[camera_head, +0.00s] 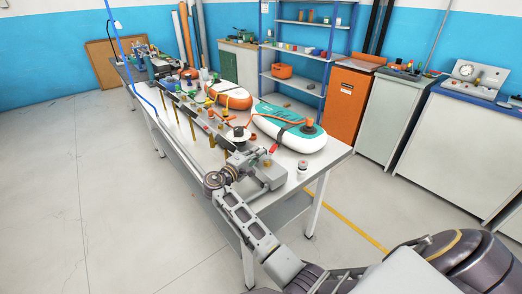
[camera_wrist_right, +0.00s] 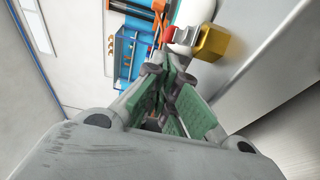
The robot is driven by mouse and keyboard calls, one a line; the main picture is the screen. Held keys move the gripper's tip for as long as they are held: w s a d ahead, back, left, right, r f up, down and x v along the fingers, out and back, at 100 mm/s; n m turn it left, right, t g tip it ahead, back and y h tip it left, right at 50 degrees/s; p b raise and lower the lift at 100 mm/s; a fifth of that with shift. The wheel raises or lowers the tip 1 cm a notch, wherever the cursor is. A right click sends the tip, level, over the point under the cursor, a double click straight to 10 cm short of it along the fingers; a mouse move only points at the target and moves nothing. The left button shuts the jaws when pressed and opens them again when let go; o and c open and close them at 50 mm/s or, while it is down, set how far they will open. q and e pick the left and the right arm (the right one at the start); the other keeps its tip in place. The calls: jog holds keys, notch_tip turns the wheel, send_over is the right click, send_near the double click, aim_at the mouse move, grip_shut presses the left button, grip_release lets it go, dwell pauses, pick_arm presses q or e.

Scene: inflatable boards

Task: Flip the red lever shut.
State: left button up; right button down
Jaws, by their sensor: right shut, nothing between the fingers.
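The red lever (camera_head: 273,149) stands up at a slant near the front end of the long table, beside a small brass part. In the right wrist view the red lever (camera_wrist_right: 163,22) shows just beyond my fingertips, partly hidden by them. A brass block (camera_wrist_right: 212,43) sits right of the fingertips there. My right gripper (camera_head: 259,158) is low over the table's near end, close to the lever; its fingers are hard to make out in the head view. In the wrist view the right gripper (camera_wrist_right: 170,62) is shut and empty. I cannot tell whether it touches the lever. My left gripper is out of view.
A teal and white inflatable board (camera_head: 290,125) lies just behind the lever, with an orange and white one (camera_head: 229,95) farther back. Several valves and fittings line the table's left side. The floor (camera_head: 120,200) left is clear.

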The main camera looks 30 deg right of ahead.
jog(key=v, duration=0.8)
jog(key=shift+a, duration=0.1)
